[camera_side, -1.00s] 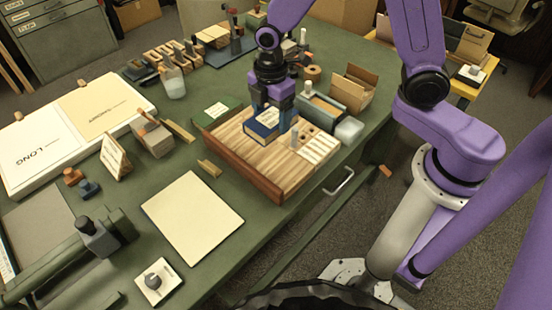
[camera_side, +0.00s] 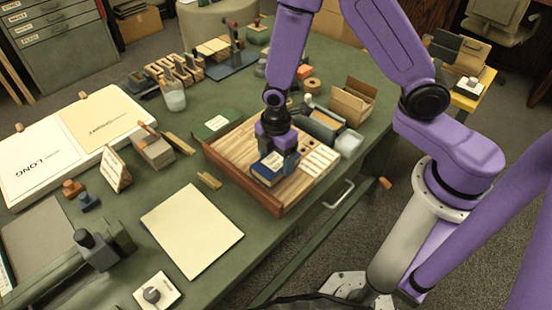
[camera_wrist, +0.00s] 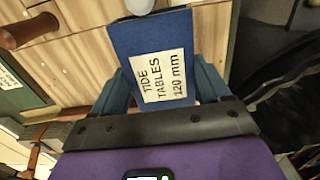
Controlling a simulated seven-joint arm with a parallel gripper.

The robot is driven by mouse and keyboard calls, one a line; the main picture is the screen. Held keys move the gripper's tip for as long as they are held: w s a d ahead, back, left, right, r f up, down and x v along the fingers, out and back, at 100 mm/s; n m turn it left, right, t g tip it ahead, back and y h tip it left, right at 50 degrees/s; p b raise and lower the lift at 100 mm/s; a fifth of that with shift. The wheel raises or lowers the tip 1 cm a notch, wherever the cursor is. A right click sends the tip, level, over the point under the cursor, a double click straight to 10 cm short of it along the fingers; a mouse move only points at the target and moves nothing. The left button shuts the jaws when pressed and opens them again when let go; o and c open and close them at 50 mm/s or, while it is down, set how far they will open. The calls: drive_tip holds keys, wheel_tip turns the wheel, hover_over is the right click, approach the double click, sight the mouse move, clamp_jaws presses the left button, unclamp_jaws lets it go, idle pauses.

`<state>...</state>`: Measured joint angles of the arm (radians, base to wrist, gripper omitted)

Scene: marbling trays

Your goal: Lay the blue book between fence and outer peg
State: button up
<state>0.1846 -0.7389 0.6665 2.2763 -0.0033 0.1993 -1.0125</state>
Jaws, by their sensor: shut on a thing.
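The blue book (camera_side: 268,170) is in my gripper (camera_side: 278,160), above or on the front part of the wooden board (camera_side: 232,148). In the wrist view the book (camera_wrist: 150,35) has a white label reading "TIDE TABLES 120 mm", and the fingers of my gripper (camera_wrist: 163,88) stand at its two sides. I cannot tell whether the book touches the board. A reddish-brown raised strip (camera_side: 238,182), perhaps the fence, runs along the board's left edge. The wrist view shows a brown peg (camera_wrist: 28,31) at left and a pale rounded peg top (camera_wrist: 139,5) beyond the book.
A green book (camera_side: 217,124) lies at the board's back left corner. A white labelled card (camera_side: 320,160) lies at its right. A cream sheet (camera_side: 192,230) lies in front.

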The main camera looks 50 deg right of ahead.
sight(276, 160)
drive_tip(key=shift+f, duration=0.3)
drive_tip(key=shift+f, duration=0.6)
drive_tip(key=o, duration=1.1)
drive_tip(key=shift+r, duration=0.1)
wheel_tip(276, 160, up, 13)
drive_tip(key=s+d+r+m, duration=0.1)
drive_tip(key=s+d+r, duration=0.1)
drive_tip(key=s, duration=0.5)
drive_tip(key=s+d+r+m, duration=0.2)
drive_tip(key=s+r, duration=0.1)
drive_tip(key=s, duration=0.3)
drive_tip(key=s+d+r+m, duration=0.2)
drive_tip(key=s+d+r, duration=0.1)
drive_tip(key=s, duration=0.4)
drive_tip(key=shift+s, duration=0.35)
drive_tip(key=shift+r, duration=0.1)
